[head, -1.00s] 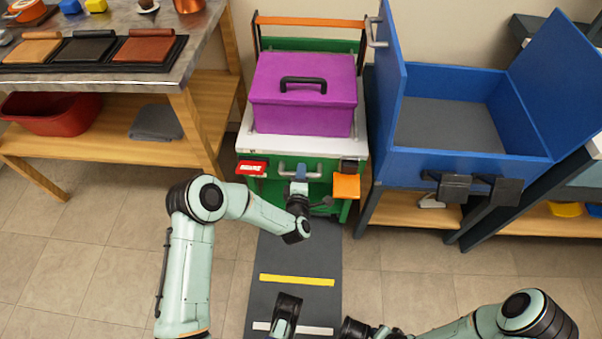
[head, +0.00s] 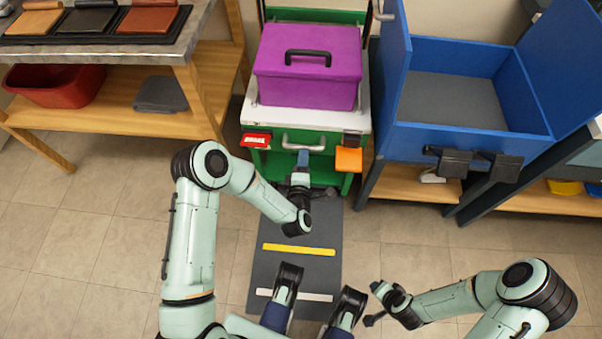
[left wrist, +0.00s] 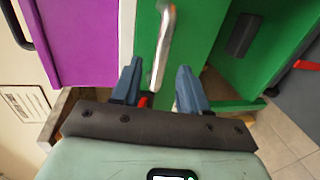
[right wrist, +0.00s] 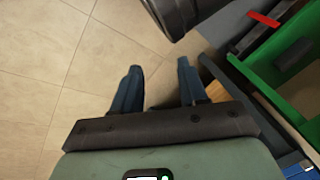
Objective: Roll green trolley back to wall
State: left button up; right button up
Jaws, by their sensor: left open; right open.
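The green trolley (head: 285,177) stands between the wooden bench and the blue box stand, its rear toward the wall. It has a white top and a pale metal front handle (head: 303,142). A purple case (head: 308,68) with a black handle sits on it. My left gripper (head: 303,158) is open at the trolley's front. In the left wrist view, the metal handle (left wrist: 163,45) lies between and just beyond the open fingertips (left wrist: 157,75); I cannot tell if they touch. My right gripper (right wrist: 157,78) is open and empty above the floor. The gap behind the trolley is hidden.
A grey floor mat (head: 265,270) with yellow and white stripes lies before the trolley. The wooden bench (head: 110,112) is close on the left, the blue open box (head: 465,165) close on the right. Tiled floor (head: 410,262) is clear between mat and right arm.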

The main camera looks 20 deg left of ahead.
pick_arm(q)
jog(key=v, duration=0.6)
jog(key=shift+p, duration=0.45)
pick_arm(e)
jog(key=shift+s+a+r, duration=0.5)
jog(key=shift+r, duration=0.25)
